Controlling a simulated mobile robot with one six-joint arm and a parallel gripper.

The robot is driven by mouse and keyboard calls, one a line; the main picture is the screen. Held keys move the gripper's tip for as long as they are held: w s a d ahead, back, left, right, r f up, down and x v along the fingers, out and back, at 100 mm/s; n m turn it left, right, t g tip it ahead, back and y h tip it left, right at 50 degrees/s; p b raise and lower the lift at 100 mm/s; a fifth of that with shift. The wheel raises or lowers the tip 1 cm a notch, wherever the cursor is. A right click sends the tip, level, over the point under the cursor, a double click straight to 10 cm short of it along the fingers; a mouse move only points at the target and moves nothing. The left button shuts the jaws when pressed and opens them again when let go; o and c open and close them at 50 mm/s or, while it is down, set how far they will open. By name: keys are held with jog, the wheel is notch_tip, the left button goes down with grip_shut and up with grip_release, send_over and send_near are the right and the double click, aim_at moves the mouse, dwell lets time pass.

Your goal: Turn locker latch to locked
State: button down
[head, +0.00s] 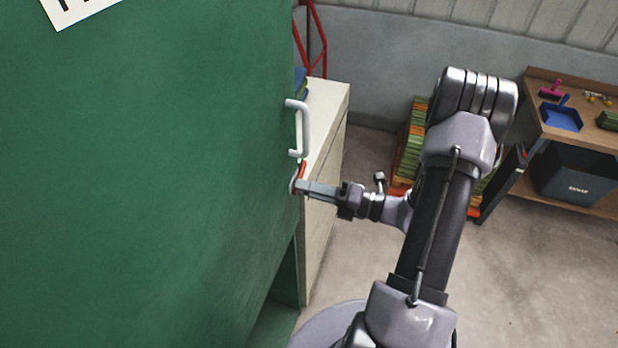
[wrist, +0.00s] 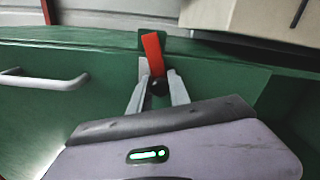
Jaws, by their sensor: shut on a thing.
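The green locker (head: 150,180) fills the left of the head view. Its red latch (head: 300,170) is at the right edge of the green face, just below the pale handle. In the wrist view the red latch lever (wrist: 153,52) points up and slightly left, with a dark round part at its lower end. My gripper (head: 301,187) reaches in from the right and is shut on the latch. In the wrist view my gripper (wrist: 159,76) has one finger on each side of the lever's lower part. The fingers partly hide the latch's base.
The pale bar handle (head: 303,128) sticks out just above the latch and also shows in the wrist view (wrist: 45,80). A beige cabinet (head: 322,170) stands close behind. A wooden workbench (head: 585,130) is at the far right. Floor right of the locker is open.

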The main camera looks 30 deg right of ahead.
jog(key=shift+a+r+m+p, duration=0.1)
jog(key=shift+r+m+p, duration=0.35)
jog(key=shift+m+p, duration=0.45)
jog(key=shift+r+m+p, duration=0.45)
jog(key=shift+m+p, duration=0.45)
jog(key=c, duration=1.2)
grip_release()
jog(key=shift+c, duration=0.2)
jog(key=shift+s, duration=0.1)
jog(key=v, duration=1.7)
jog(key=shift+b, duration=0.4)
jog(key=shift+s, duration=0.1)
